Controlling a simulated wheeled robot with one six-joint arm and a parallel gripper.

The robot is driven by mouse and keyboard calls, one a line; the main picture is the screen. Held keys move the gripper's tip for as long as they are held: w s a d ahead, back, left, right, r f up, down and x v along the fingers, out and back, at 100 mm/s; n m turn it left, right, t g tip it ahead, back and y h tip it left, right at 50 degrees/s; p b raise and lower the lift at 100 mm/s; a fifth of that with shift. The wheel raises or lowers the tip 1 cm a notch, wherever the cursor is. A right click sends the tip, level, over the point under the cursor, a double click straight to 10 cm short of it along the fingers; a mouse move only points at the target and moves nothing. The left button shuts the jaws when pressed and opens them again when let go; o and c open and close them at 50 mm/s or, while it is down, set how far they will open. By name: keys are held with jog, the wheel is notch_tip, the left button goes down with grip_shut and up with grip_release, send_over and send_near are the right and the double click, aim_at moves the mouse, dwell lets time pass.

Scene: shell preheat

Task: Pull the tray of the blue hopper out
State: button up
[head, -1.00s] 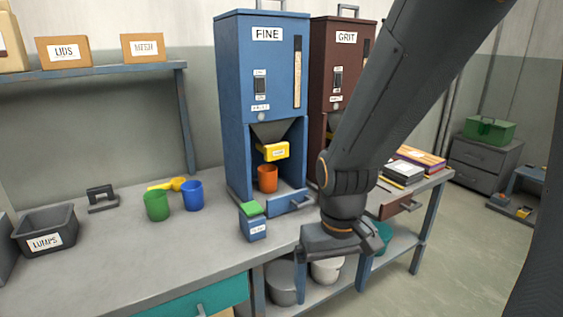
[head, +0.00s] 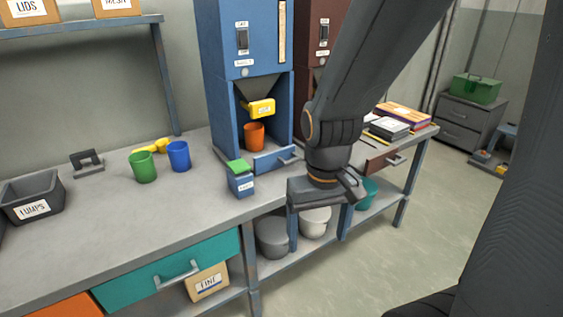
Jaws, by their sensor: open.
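The blue hopper (head: 236,42) stands on the bench. Its tray (head: 268,163) is a blue front with a grey bar handle (head: 290,159), low at the hopper's base, and looks pushed in. An orange cup (head: 254,135) stands in the hopper's bay under the yellow slide gate (head: 261,108). My gripper (head: 322,204) is open, pointing down, in front and to the right of the tray handle in the picture. It looks empty and apart from the handle.
Green (head: 143,167) and blue (head: 179,156) cups stand further left.

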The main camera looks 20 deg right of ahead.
jog(key=w+d+f+n+t+b, duration=0.1)
jog(key=w+d+f+t+b, duration=0.2)
jog(key=w, duration=0.5)
jog(key=w+d+f+t+b, duration=0.1)
jog(key=w+d+f+t, duration=0.25)
jog(key=w, duration=0.55)
jog(key=n+t+y+b, duration=0.3)
jog(key=t+y+b, duration=0.3)
jog(key=t, duration=0.5)
send_near(294, 161)
jog(key=shift+g, duration=0.25)
jog(key=shift+r+x, duration=0.15)
jog(key=shift+x, duration=1.85)
jog(key=shift+r+x, duration=0.2)
jog(key=shift+x, duration=1.75)
